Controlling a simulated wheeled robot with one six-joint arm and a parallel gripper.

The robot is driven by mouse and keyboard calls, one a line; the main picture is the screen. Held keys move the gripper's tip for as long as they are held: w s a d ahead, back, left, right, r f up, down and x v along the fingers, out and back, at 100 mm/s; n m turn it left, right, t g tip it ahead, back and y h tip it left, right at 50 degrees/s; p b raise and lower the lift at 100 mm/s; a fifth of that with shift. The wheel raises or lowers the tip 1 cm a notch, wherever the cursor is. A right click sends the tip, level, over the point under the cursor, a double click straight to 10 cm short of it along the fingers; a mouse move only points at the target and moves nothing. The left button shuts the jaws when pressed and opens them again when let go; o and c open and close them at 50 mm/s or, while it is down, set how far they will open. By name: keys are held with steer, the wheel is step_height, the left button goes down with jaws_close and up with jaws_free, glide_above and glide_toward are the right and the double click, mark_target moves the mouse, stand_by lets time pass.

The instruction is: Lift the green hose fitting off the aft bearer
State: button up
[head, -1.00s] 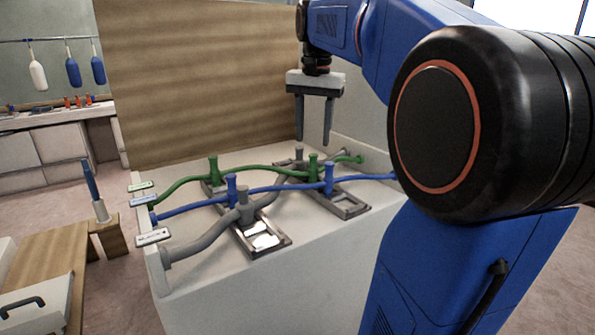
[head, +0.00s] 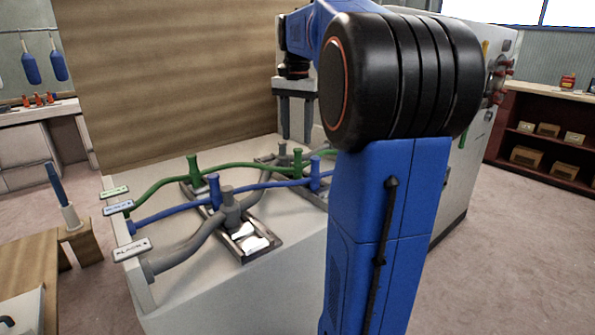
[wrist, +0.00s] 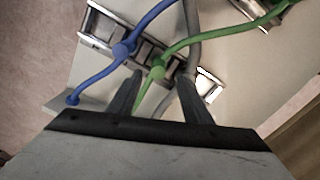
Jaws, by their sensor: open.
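The green hose carries two upright green fittings. One green fitting (head: 297,158) is on the right-hand bearer (head: 268,160), the other (head: 193,167) on the left-hand bearer (head: 262,243); I cannot tell by any label which bearer is aft. My gripper (head: 297,139) is open and empty, pointing down just above the right-hand green fitting. In the wrist view, that green fitting (wrist: 157,69) shows between the fingertips (wrist: 161,77), apart from them as far as I can see. The hose beyond it is partly hidden by the fingers.
A blue hose with blue fittings (head: 315,172) runs close in front of the green one, and a grey hose (head: 185,253) crosses the bearers. Name tags (head: 131,250) stand at the left edge. A wooden panel (head: 165,75) rises behind. The white top is clear at front.

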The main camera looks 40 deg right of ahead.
mark_target(298, 149)
steer(key=shift+s+d+f, duration=0.1)
steer(key=shift+d+f, duration=0.05)
steer(key=shift+f, duration=4.2)
jaws_close()
steer(key=shift+r, duration=0.1)
